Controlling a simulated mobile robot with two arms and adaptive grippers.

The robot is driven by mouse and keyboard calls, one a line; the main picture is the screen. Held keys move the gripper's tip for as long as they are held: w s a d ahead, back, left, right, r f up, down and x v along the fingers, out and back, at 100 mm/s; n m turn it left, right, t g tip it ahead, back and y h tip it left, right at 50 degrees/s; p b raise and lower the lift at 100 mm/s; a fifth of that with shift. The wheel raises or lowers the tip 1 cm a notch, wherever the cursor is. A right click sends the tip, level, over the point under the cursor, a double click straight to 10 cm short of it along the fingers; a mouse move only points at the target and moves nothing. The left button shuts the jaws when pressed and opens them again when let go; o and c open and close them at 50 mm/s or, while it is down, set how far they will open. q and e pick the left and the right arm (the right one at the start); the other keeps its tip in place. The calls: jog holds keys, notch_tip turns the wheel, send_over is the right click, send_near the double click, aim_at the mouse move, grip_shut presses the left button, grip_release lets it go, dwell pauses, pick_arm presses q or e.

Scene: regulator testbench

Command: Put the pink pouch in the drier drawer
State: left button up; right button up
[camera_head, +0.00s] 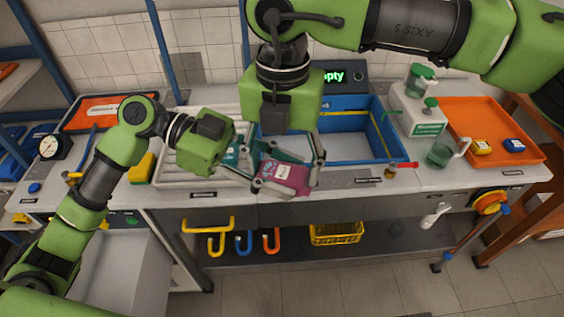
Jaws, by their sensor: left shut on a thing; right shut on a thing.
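The pink pouch (284,177), with a white label, is held tilted above the front edge of the bench. My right gripper (291,160) reaches down from above and is shut on the pouch. My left gripper (257,164) reaches in from the left and is also shut at the pouch's left side. The fingers overlap, with teal parts around them, so the exact contacts are partly hidden. I cannot pick out the drier drawer; a dark box with a green display ending in "pty" (338,77) stands behind my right arm, partly covered.
A blue-rimmed basin (385,128) lies behind the pouch, with a white rack (176,178) to its left. A green-and-white bottle unit (418,108), a green beaker (440,154) and an orange tray (488,118) stand right. A yellow basket (336,233) is below.

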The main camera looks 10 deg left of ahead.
pick_arm(q)
jog(key=o, duration=1.6)
jog(key=shift+d+r, duration=0.15)
jog(key=shift+r, duration=0.2)
jog(key=shift+o, duration=0.2)
jog(key=shift+f, duration=0.1)
